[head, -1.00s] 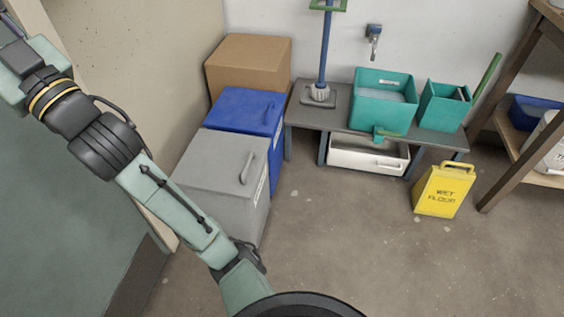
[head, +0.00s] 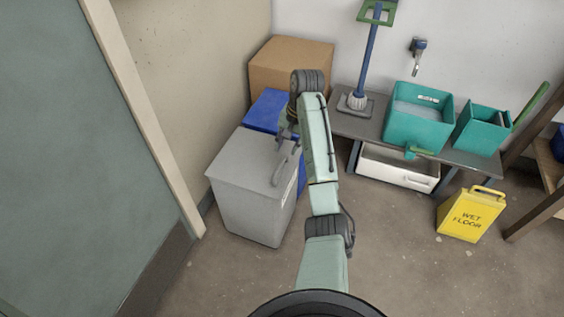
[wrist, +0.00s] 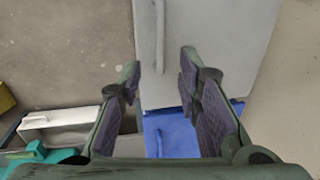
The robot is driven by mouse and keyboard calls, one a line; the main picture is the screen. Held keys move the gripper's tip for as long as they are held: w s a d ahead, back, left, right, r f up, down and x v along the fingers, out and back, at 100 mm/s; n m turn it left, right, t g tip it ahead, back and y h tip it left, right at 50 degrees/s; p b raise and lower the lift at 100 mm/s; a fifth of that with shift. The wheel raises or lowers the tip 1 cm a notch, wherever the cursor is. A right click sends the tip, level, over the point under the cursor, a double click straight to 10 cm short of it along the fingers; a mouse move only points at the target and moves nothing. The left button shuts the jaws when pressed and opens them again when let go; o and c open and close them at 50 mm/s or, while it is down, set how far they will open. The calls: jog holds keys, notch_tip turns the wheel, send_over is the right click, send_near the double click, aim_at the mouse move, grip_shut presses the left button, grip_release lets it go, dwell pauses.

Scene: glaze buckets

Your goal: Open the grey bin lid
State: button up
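The grey bin (head: 255,205) stands on the floor left of my arm, its lid (head: 240,153) lying flat and shut. The lid's bar handle (head: 278,172) is near the lid's right edge. In the wrist view the lid (wrist: 210,45) fills the upper middle, with the handle (wrist: 160,38) running up from between the fingertips. My gripper (head: 287,140) hangs over the lid's far right part. In the wrist view my gripper (wrist: 160,70) is open with nothing between its fingers. I cannot tell whether it touches the lid. My arm hides part of the bin area.
A blue bin (head: 265,108) stands directly behind the grey one, partly hidden by my arm, with a cardboard box (head: 285,62) beyond. A bench (head: 365,128) with teal buckets (head: 420,125) is to the right. A yellow wet-floor sign (head: 470,215) stands on mostly clear floor.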

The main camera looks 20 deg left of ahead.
aim_at(281, 165)
jog(key=f, duration=0.3)
jog(key=a+f+b, duration=0.1)
jog(key=f, duration=0.2)
jog(key=a+f, duration=0.1)
jog(key=f, duration=0.2)
jog(key=shift+b, duration=0.3)
grip_shut()
dwell(0.4)
